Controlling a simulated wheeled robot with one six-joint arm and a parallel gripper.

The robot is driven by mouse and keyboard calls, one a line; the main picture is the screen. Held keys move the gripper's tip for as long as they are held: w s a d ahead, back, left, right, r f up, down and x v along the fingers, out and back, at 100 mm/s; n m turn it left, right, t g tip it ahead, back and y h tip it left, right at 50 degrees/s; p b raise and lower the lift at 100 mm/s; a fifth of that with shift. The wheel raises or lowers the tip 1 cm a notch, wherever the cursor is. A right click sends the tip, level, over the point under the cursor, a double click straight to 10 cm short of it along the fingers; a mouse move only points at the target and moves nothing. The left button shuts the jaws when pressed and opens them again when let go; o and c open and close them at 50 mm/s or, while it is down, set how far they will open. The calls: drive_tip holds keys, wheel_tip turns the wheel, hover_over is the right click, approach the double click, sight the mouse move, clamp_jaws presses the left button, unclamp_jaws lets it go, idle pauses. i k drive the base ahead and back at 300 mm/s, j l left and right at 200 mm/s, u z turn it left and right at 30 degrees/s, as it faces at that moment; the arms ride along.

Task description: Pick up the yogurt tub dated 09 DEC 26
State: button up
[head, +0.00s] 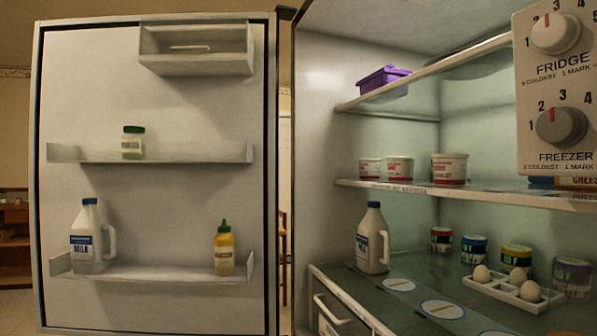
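Three white tubs with red bands stand on the fridge's middle shelf: a left tub (369,168), a centre tub (399,169) and a larger right tub (449,168). Several small containers with coloured bands stand on the lower shelf: red (441,239), blue (473,249), yellow (516,259) and purple (572,277). I cannot tell which of these is the yogurt tub, as their print is too small and no date is legible. My gripper is not clearly in view.
A milk jug (372,238) stands at the lower shelf's left. An egg tray (512,290) sits before the banded containers. A purple bin (383,79) is on the top shelf. The open door (160,110) is at left; a control panel (560,90) hangs upper right.

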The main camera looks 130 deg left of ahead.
sight(400, 169)
drive_tip(key=u, duration=3.35)
drive_tip(key=j+z, duration=0.15)
drive_tip(key=j, duration=0.35)
drive_tip(key=j+z, duration=0.2)
drive_tip(key=j, duration=0.25)
drive_tip(key=k+j+z, duration=0.15)
drive_tip(key=j, duration=0.3)
